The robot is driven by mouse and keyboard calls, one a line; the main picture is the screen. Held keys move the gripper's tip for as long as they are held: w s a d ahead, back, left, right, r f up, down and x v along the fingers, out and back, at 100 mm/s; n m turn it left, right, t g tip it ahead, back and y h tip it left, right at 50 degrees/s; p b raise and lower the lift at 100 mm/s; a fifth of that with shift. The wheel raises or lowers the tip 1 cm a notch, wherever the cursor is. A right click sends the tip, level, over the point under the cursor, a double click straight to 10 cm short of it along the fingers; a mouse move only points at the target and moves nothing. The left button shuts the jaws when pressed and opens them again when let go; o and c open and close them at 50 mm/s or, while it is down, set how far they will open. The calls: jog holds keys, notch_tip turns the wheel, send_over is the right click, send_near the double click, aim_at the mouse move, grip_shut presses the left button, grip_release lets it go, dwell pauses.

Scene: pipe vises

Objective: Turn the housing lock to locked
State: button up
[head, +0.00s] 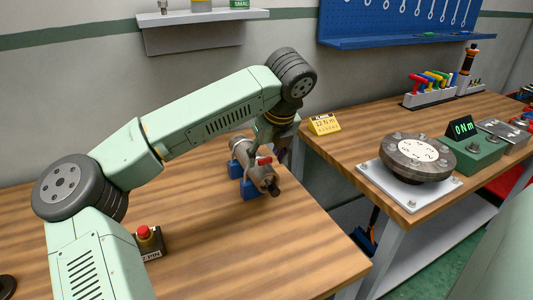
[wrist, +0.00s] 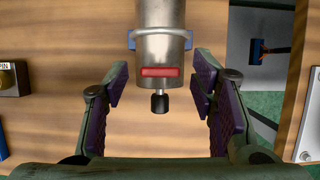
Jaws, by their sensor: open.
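The housing is a grey metal cylinder (head: 262,178) lying in blue supports (head: 249,187) on the left table. It also shows in the wrist view (wrist: 161,48), with a short black tip (wrist: 159,103) at its near end. The housing lock appears to be the red bar (wrist: 161,71) lying crosswise on the cylinder near that end; it shows small and red in the head view (head: 265,160). My gripper (wrist: 161,82) is open and empty, its purple-padded fingers apart on either side of the housing end, not touching it in this view. The head view partly hides my gripper.
A red push button on a dark box (head: 149,242) stands on the left table. On the right table are a round flange on a white plate (head: 372,172), a yellow "12 Nm" sign (head: 324,125) and a green box (head: 478,153) with a "0 Nm" display. A gap separates the tables.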

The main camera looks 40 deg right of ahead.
jog(key=shift+c, duration=0.6)
jog(key=c, duration=1)
